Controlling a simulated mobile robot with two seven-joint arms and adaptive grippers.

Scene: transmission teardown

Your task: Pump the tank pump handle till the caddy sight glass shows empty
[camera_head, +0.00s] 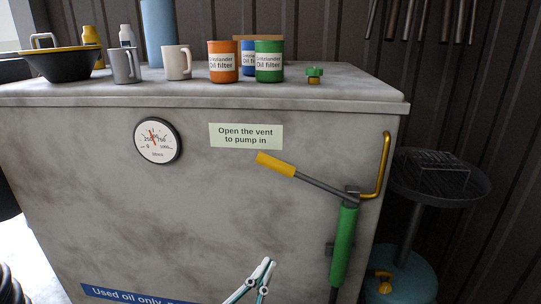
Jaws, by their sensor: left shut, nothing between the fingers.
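The pump handle (320,187) is a grey bar with a yellow grip (275,164) at its upper left end. It is pivoted at the top of the green pump body (344,235) on the tank's front. My left gripper (267,262) is shut and empty at the bottom, below and apart from the yellow grip. The oil caddy (408,283) is a teal drum standing right of the tank, with a dark pan (440,187) on its post. I cannot make out the sight glass. My right gripper is not in view.
The grey tank (80,180) carries a round gauge (157,140) and a sign (246,136) reading "Open the vent to pump in". A green-topped brass fitting (314,75), mugs, a bowl and oil filter cans stand on top. A yellow pipe (384,170) bends beside the pump.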

